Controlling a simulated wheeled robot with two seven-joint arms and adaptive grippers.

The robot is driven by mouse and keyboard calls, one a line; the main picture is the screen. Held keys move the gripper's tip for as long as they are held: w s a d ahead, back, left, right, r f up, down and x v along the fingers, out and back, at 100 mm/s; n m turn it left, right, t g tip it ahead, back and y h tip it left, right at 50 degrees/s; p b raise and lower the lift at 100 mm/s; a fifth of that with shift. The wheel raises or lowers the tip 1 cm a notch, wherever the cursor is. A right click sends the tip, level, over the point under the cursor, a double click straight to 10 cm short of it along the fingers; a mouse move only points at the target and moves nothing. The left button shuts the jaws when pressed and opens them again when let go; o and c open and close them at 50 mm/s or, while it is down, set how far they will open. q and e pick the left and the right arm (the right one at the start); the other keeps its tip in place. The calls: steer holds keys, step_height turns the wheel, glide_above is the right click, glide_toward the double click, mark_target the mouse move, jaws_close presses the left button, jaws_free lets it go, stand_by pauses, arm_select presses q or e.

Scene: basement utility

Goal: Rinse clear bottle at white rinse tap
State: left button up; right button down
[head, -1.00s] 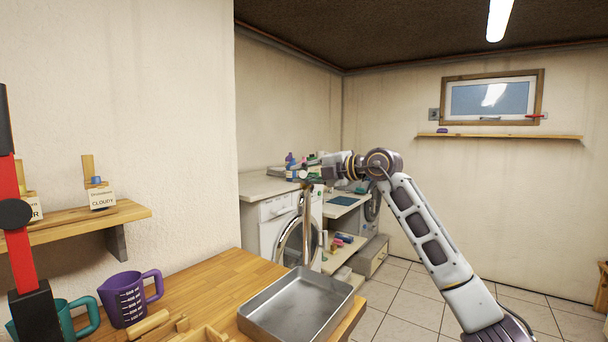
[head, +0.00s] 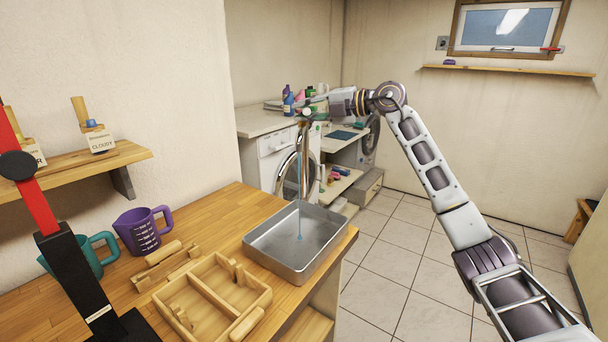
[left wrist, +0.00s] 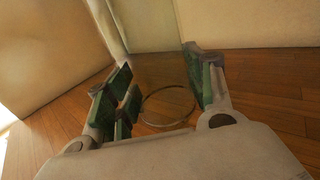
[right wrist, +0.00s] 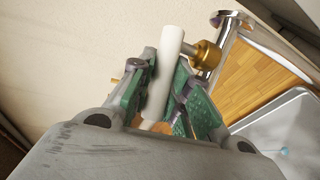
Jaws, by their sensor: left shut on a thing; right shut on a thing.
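My right gripper (right wrist: 165,85) is shut on the white tap handle (right wrist: 165,60), which joins a brass valve (right wrist: 206,56) and chrome pipe. In the head view, the right gripper (head: 308,112) is at the top of the curved chrome tap spout (head: 303,165). A thin blue water stream (head: 299,215) falls from the spout into the metal basin (head: 335,257). My left gripper (left wrist: 160,90) shows only in its wrist view. It is shut on a see-through thing with a round rim (left wrist: 144,112), apparently the clear bottle; most of its outline is hard to see.
A wooden divided tray (head: 208,297), a purple jug (head: 136,231), a teal jug (head: 98,248) and a black stand with a red lever (head: 38,205) crowd the counter's left. A wall shelf (head: 75,170) holds labelled cards. Free counter shows behind the basin.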

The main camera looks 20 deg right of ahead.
arm_select(q)
steer(key=shift+r+p, duration=0.95)
steer(key=shift+r, duration=0.15)
arm_select(e)
steer(key=shift+d+f+n+g+y, duration=0.15)
steer(key=shift+n+g+y, duration=0.35)
steer(key=c, duration=1.3)
jaws_free()
steer(key=shift+s+d, duration=0.1)
steer(key=shift+d, duration=0.05)
steer(key=shift+v, duration=5.9)
arm_select(q)
steer(key=shift+d, duration=0.1)
